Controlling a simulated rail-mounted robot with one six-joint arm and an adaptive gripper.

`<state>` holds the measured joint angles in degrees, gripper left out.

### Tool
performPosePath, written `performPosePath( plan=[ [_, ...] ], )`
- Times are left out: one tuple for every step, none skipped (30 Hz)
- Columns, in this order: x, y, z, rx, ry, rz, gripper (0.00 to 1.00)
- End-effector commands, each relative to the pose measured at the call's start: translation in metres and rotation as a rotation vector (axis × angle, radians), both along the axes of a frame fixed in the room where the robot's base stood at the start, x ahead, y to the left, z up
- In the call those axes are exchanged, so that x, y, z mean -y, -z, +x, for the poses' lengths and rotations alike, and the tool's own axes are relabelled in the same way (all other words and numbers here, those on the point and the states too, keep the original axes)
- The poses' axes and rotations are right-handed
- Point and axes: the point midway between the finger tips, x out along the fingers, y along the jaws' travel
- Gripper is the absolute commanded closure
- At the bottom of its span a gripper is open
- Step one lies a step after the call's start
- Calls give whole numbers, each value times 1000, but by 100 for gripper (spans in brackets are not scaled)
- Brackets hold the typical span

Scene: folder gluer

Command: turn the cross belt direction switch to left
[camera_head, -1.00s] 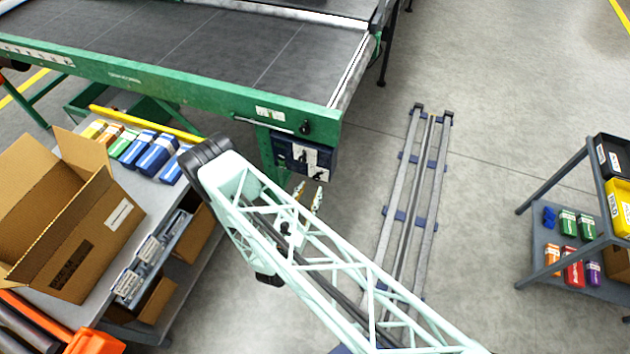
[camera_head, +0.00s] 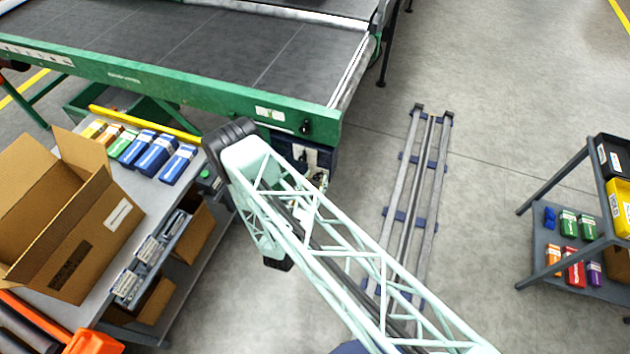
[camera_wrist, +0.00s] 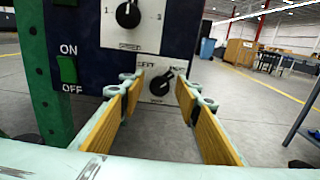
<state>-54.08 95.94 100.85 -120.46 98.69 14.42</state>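The cross belt direction switch (camera_wrist: 160,82) is a black rotary knob on a white plate low on the dark blue control panel (camera_wrist: 178,40). Its plate reads LEFT at the upper left, with a partly hidden label at the upper right. The knob's pointer seems to lean to the upper right. My gripper (camera_wrist: 161,94) is open, its two yellow-padded fingers on either side of the knob in the wrist view. I cannot tell whether the fingertips touch it. In the head view my gripper (camera_head: 319,181) is at the panel (camera_head: 300,152), mostly hidden by my arm.
A speed knob (camera_wrist: 128,14) sits above the switch. A green ON/OFF switch (camera_wrist: 67,69) is to the left, near a green post (camera_wrist: 42,70). The conveyor's green frame (camera_head: 200,95) runs above the panel. A workbench with an open box (camera_head: 75,220) stands left.

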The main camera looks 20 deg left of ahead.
Motion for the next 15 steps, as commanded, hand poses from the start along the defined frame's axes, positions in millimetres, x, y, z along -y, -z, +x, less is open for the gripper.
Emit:
performPosePath(
  plan=[
    [0,0,0,0,0,0,70],
    [0,0,0,0,0,0,70],
    [0,0,0,0,0,0,70],
    [0,0,0,0,0,0,72],
    [0,0,0,0,0,0,75],
    [0,0,0,0,0,0,79],
    [0,0,0,0,0,0,81],
    [0,0,0,0,0,0,84],
    [0,0,0,0,0,0,88],
    [0,0,0,0,0,0,90],
    [0,0,0,0,0,0,93],
    [0,0,0,0,0,0,93],
    [0,0,0,0,0,0,93],
    [0,0,0,0,0,0,93],
    [0,0,0,0,0,-1,93]
  ],
)
